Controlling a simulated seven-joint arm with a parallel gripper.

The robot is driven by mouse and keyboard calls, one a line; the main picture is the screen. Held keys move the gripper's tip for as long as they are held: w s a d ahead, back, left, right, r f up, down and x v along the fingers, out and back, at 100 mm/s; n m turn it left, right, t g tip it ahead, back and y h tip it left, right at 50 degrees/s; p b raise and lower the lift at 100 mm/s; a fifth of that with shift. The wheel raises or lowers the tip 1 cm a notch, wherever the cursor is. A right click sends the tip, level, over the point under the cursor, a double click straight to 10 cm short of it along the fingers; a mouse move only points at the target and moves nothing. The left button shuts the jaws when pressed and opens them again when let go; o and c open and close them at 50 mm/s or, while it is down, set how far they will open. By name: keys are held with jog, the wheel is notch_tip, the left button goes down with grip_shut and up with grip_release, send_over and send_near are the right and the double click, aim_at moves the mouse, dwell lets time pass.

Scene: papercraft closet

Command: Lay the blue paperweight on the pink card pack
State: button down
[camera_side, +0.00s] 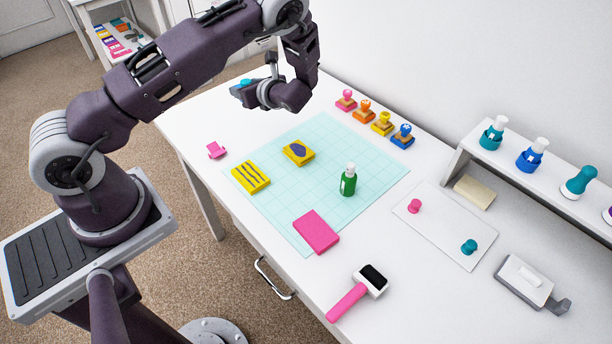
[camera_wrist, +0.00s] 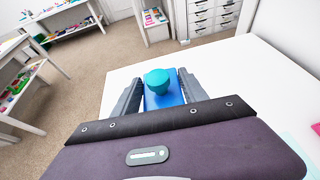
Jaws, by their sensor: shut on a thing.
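My gripper (camera_side: 250,95) is raised over the far left part of the table. It is shut on the blue paperweight, a blue block with a round teal knob, which shows between the fingers in the wrist view (camera_wrist: 165,92). In the side view the paperweight (camera_side: 238,90) is partly hidden by my gripper. The pink card pack (camera_side: 316,232) lies flat on the front edge of the pale teal cutting mat (camera_side: 270,215). Its top is bare. My gripper is well away from it, up and to the left.
A green bottle (camera_side: 348,180) stands upright on the mat. Two yellow packs (camera_side: 250,177) lie near it. Several stamps (camera_side: 382,123) line the back edge. A pink-handled tool (camera_side: 356,293) lies at the front. A small pink item (camera_side: 216,150) sits left of the mat.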

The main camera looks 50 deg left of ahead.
jog(key=s+d+r+m+t+h, duration=0.1)
jog(key=d+r+m+t, duration=0.3)
jog(key=d, duration=0.8)
jog(key=s+d+r+m+t+h, duration=0.25)
jog(key=d+r, duration=0.35)
jog(key=d, duration=0.5)
jog(key=s+a+f+n+g+y, duration=0.2)
jog(key=s+f+n+g, duration=0.1)
jog(key=s+n+g, duration=0.3)
jog(key=s+a+f+n+g+y, duration=0.1)
jog(key=s+a+f+n+g, duration=0.25)
jog(key=s, duration=0.35)
jog(key=s+d+f+n+g+h, duration=0.3)
jog(key=s+d+n+g+h, duration=0.65)
jog(key=s+n+g, duration=0.2)
jog(key=d+n+h, duration=0.6)
jog(key=n+t+h, duration=1.1)
jog(key=n+t, duration=0.1)
jog(key=n, duration=0.3)
send_over(316, 230)
jog(key=s, duration=0.1)
jog(key=shift+n, duration=0.35)
jog(key=f, duration=0.7)
jog(key=w+f, duration=0.1)
jog(key=f, duration=0.2)
jog(key=shift+f, duration=0.35)
jog(key=shift+f, duration=0.15)
